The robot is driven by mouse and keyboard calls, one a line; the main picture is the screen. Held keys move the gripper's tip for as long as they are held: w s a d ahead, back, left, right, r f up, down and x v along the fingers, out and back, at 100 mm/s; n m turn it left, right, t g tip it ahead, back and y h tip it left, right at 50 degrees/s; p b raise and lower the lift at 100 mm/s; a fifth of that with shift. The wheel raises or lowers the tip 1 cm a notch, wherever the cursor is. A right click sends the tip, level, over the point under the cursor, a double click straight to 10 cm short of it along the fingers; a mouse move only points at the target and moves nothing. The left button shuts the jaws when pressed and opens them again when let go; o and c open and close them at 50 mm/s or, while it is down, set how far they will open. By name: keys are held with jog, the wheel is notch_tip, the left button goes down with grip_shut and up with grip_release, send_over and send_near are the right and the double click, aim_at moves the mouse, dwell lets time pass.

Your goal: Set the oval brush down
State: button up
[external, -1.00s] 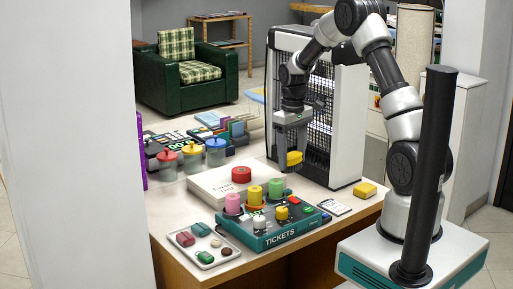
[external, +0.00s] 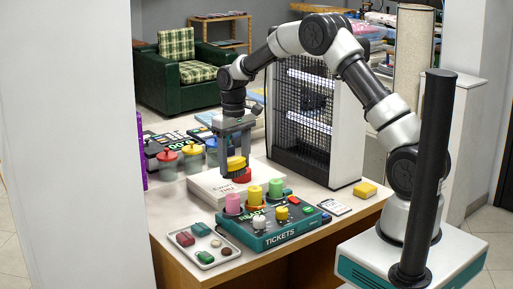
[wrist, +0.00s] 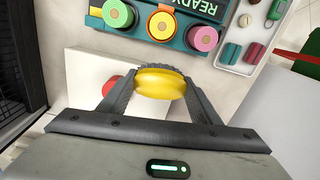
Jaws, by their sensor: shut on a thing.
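The oval brush (external: 236,163), yellow with dark bristles, is in my gripper (external: 234,170), above the white box (external: 205,187). In the wrist view the brush (wrist: 160,84) sits between the two fingers, its dark bristles showing along the upper edge. My gripper is shut on it. In the wrist view the red piece (wrist: 111,87) is left of the brush and partly covered by a finger. I cannot tell whether the brush touches the box.
The teal TICKETS box (external: 270,230) with several coloured pegs stands in front of the white box. A tray (external: 207,256) of small pieces is at front left. Lidded jars (external: 168,166) stand at left. A black grille rack (external: 300,120) and a yellow block (external: 365,190) are at right.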

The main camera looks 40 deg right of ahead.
jog(key=w+a+f+m+b, duration=0.1)
jog(key=w+a, duration=0.4)
jog(key=a, duration=0.3)
jog(key=w+a+f+b, duration=0.1)
jog(key=w+a, duration=0.3)
jog(key=a, duration=0.4)
notch_tip(320, 180, down, 9)
jog(key=shift+f+b, duration=0.2)
jog(key=shift+b, duration=0.6)
jog(key=shift+f, duration=0.15)
jog(key=o, duration=1.1)
jog(key=shift+c, duration=0.2)
notch_tip(320, 180, up, 12)
jog(key=p, duration=0.3)
jog(key=shift+r, duration=0.2)
